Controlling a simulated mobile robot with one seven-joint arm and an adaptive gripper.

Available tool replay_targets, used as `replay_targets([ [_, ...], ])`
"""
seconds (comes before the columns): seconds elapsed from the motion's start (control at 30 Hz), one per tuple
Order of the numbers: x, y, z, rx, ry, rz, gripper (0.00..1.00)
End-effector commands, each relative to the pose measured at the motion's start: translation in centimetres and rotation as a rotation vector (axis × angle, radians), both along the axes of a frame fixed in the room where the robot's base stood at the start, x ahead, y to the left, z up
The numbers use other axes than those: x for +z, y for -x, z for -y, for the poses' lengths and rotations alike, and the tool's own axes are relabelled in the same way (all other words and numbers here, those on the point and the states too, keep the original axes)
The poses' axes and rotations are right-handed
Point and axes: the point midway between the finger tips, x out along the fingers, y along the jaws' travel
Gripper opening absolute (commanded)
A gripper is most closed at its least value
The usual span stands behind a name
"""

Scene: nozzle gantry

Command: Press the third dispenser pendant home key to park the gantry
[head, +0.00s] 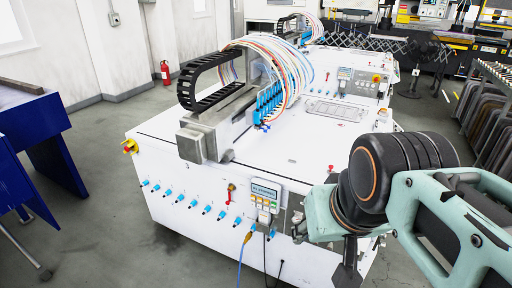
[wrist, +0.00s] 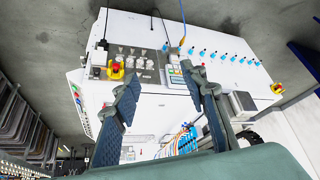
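The pendant also shows in the wrist view (wrist: 175,77), between and beyond my fingers. The gantry (head: 215,115) stands on the machine top, with blue nozzles (head: 268,100) and coloured tubes. My gripper (wrist: 165,85) is open and empty, its two dark padded fingers spread apart. In the head view my arm is to the right of the pendant.
A second pendant (head: 345,74) stands farther back. A red emergency stop (wrist: 116,70) and gauges (wrist: 138,62) lie near the left finger. Blue fittings (head: 180,199) project from the front panel. A yellow-and-blue cable (head: 243,250) hangs below the pendant.

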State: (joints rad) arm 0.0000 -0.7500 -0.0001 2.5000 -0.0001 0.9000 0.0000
Motion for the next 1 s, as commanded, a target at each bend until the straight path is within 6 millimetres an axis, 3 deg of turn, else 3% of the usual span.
replay_targets([
  [0.07, 0.00, 0.00, 0.00, 0.000, 0.000, 0.000, 0.30],
  [0.33, 0.00, 0.00, 0.00, 0.000, 0.000, 0.000, 0.00],
  [1.0, 0.00, 0.00, 0.00, 0.000, 0.000, 0.000, 0.00],
])
